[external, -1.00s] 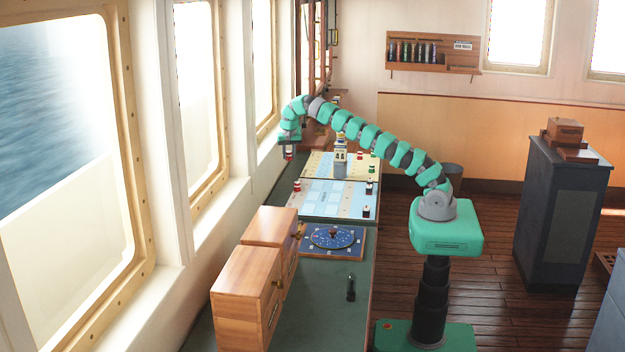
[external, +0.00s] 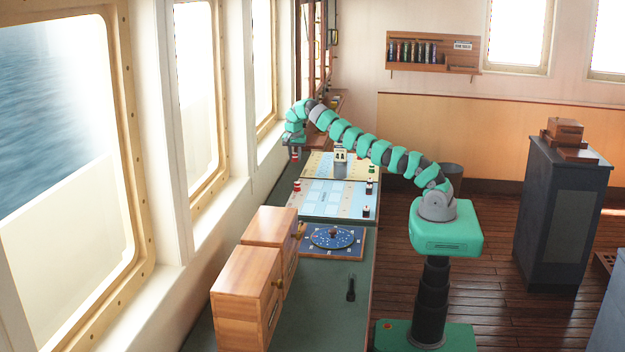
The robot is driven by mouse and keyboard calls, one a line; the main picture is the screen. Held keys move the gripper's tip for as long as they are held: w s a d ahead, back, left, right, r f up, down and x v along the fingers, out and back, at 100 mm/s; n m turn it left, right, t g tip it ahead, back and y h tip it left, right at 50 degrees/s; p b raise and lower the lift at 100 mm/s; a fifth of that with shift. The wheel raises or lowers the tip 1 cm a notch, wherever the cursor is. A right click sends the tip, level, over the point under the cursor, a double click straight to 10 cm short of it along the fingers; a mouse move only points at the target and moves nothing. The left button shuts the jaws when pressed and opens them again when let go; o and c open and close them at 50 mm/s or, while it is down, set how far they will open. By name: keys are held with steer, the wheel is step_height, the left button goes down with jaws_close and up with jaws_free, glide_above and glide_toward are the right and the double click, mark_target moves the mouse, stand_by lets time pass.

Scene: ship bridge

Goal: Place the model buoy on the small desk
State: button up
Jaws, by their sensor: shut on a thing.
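My gripper (external: 295,148) is at the far left end of my outstretched arm, pointing down over the window side of the long counter. It is shut on a small red and white model buoy (external: 294,156), which hangs below it, above the counter. The fingers are too small to see clearly. A dark blue-grey desk-like cabinet (external: 562,215) stands on the floor at the right, far from my gripper. It may be the small desk; I cannot tell for sure.
Other small buoys stand on the chart boards: a red and white one (external: 297,185) and a dark one (external: 366,211). A grey block (external: 340,165) stands on the far board. Wooden boxes (external: 247,290) fill the near counter. A wooden box (external: 565,130) sits on the cabinet.

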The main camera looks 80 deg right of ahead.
mark_target(296, 178)
steer(key=shift+f, duration=4.55)
steer(key=shift+f+b, duration=0.2)
steer(key=shift+b, duration=0.1)
